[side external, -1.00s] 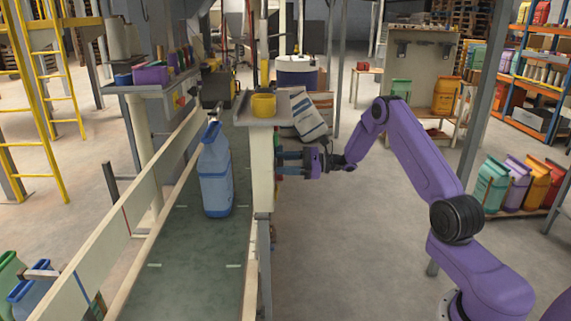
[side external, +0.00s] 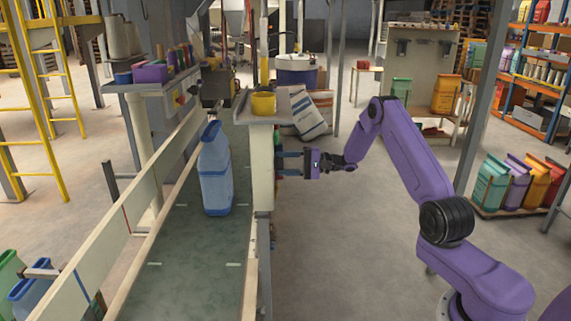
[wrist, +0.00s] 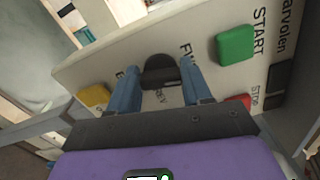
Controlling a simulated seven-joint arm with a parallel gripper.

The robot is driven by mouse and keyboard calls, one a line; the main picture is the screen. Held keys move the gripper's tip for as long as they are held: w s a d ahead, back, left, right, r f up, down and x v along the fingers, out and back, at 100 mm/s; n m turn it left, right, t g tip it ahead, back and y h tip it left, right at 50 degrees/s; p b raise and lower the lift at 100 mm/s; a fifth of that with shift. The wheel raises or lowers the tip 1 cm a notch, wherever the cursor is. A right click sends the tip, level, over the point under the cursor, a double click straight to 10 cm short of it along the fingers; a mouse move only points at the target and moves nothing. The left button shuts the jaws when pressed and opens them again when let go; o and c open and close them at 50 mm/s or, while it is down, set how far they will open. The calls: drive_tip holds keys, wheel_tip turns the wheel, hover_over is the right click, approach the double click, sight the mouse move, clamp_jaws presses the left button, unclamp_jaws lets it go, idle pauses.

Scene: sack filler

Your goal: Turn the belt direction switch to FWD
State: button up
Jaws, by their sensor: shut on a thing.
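The belt direction switch, a black knob (wrist: 160,70), sits on a cream control panel (wrist: 110,60) in the wrist view. Printed labels, partly covered, show near it, with part of "FWD" above right. My gripper (wrist: 160,84) has its two blue fingers on either side of the knob and is shut on it. Which mark the knob points to is not clear. In the side view my gripper (side external: 287,163) reaches the right face of the cream post (side external: 262,175); the knob is hidden there.
A green START button (wrist: 236,45) and a red STOP button (wrist: 238,101) flank the knob on the right, and a yellow button (wrist: 94,96) on the left.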

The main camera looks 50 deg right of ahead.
drive_tip(key=shift+s+d+f+n, duration=0.1)
drive_tip(key=shift+n, duration=1)
drive_tip(key=o, duration=1.1)
drive_tip(key=shift+c, duration=0.2)
drive_tip(key=v, duration=1.7)
drive_tip(key=shift+s+d, duration=0.1)
drive_tip(key=shift+s, duration=0.05)
